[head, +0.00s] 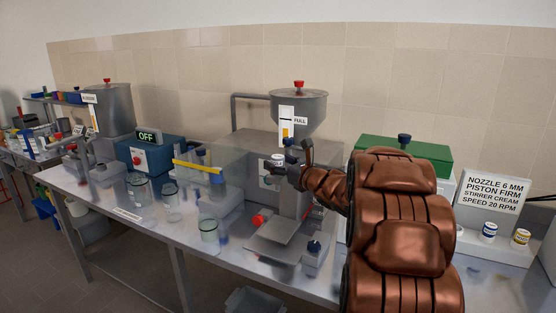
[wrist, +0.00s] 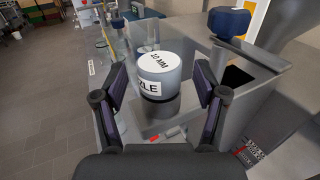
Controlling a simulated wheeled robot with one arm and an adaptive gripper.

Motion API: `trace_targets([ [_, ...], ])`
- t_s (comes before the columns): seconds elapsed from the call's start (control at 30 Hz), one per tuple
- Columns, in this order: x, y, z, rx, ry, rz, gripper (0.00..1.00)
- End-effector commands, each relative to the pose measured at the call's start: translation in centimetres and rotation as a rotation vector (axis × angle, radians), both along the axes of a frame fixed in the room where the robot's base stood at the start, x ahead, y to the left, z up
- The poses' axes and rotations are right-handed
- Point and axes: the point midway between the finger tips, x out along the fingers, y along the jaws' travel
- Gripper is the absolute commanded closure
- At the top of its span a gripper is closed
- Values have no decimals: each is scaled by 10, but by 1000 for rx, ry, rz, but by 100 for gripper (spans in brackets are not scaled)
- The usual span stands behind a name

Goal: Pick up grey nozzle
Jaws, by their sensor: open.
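The grey nozzle (wrist: 160,68) is a short upright cylinder with a pale top marked "10 MM" and a label ending in "ZLE". In the wrist view it is in the middle, between the two fingers of my gripper (wrist: 160,82), with a visible gap on each side. It sits on a darker round part of the machine. In the head view the nozzle (head: 278,159) shows small at the front of the filling machine, by the tip of my gripper (head: 287,163). My gripper is open and holds nothing. The far side of the nozzle is hidden.
The filling machine (head: 298,108) has a hopper above and a blue knob (wrist: 229,22) close at the right of the wrist view. A clear guard with a yellow edge (head: 197,167) and glass jars (head: 209,229) stand left. A sign (head: 494,195) and small jars are right.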

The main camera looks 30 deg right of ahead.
Motion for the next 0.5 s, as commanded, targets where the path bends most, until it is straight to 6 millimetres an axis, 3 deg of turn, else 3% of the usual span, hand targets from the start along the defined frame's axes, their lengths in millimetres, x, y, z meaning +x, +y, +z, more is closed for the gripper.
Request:
trace_targets([
  [0.37, 8, 1, 0, -1, -1, 0, 28],
  [0.5, 8, 1, 0, -1, -1, -1, 40],
])
